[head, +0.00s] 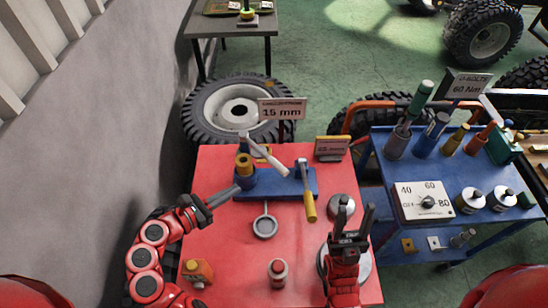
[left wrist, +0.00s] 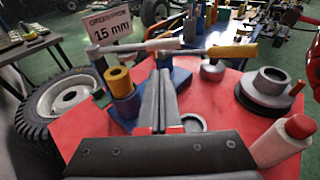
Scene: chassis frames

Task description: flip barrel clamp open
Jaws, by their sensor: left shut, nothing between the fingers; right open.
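A blue clamp base (head: 275,186) lies on the red table. At its left end a blue round holder (left wrist: 126,102) carries a yellow cylinder (head: 244,164). A pale lever (head: 264,153) slants above this end; in the left wrist view the lever (left wrist: 150,47) lies nearly level behind the cylinder. A yellow-handled lever (head: 308,203) stands at the base's right end. My left gripper (head: 235,190) is shut and empty, its tips close to the holder's left front; I cannot tell whether they touch. My right gripper (head: 354,213) is open and empty over the table's right side.
A ring-ended tool (head: 265,227), a red-and-white bottle (head: 278,270) and a yellow-and-red block (head: 196,271) occupy the table front. Round grey parts (head: 342,207) lie near my right gripper. A 15 mm sign (head: 282,108) stands behind. A blue cart (head: 375,150) stands right.

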